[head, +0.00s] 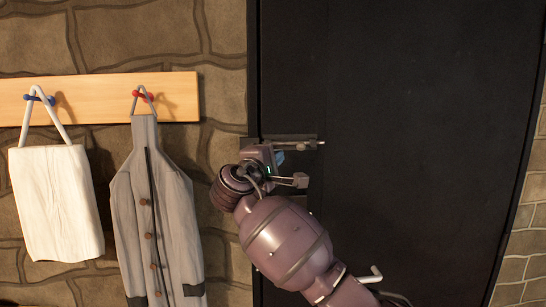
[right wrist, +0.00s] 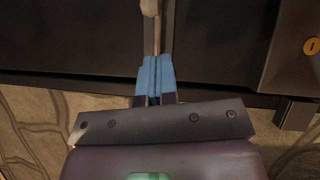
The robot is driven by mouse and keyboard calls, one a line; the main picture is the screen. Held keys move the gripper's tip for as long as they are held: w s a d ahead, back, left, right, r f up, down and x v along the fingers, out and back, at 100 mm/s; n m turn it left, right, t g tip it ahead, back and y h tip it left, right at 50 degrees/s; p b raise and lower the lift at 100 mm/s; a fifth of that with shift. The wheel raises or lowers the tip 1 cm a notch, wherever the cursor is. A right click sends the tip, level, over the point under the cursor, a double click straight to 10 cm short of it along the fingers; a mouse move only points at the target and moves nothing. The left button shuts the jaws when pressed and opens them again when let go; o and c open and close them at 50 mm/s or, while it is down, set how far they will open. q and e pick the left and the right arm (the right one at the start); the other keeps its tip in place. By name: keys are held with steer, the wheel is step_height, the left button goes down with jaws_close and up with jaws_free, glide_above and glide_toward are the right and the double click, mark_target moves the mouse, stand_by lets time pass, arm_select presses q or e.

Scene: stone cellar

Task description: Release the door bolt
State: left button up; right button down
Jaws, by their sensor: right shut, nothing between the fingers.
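The door (head: 400,130) is a large dark panel that looks closed in its frame. The door bolt (head: 305,142) is a thin horizontal metal rod on a dark mount at the door's left edge, with a pale tip at its right end. My right gripper (head: 281,157) is just below the bolt, partly hidden by its own wrist. In the right wrist view its blue fingertips (right wrist: 155,75) are together and empty. A thin rod with a pale end (right wrist: 156,30) runs just beyond the tips; I cannot tell whether they touch. My left gripper is out of view.
A pale door handle (head: 372,275) sits low beside my right forearm. Left of the door, a wooden peg rail (head: 100,90) on the stone wall holds a white cloth bag (head: 58,200) and a grey coat (head: 155,210). The right wrist view shows a round yellow disc (right wrist: 312,46).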

steer(key=b+v, duration=0.1)
steer(key=v, duration=0.8)
steer(key=shift+s, duration=0.2)
steer(key=shift+a, duration=0.2)
steer(key=w+a+r+t+y, duration=0.1)
steer(key=a+r+t+y, duration=0.1)
steer(key=a+t+y, duration=0.3)
steer(key=s+d+f+m+g+y, duration=0.1)
steer(key=s+d+f+m+y, duration=0.15)
steer(key=d+f, duration=0.55)
steer(key=s+d+f+m+g+y, duration=0.2)
steer(key=d+f+m+y, duration=0.15)
steer(key=f, duration=0.95)
steer(key=s+d+f+m+g+y, duration=0.15)
steer(key=d+f+y, duration=0.35)
steer(key=f, duration=0.5)
steer(key=s+d+f+m+g+h, duration=0.2)
steer(key=s+d+f, duration=0.5)
steer(key=s+f, duration=0.5)
steer(key=s+d+f+m+g+h, duration=0.2)
steer(key=s+d+f, duration=0.6)
steer(key=s+f, duration=0.4)
steer(key=shift+s+d+f+g+h, duration=0.15)
steer(key=shift+s+f+g+h, duration=0.2)
steer(key=shift+s+g+h, duration=0.85)
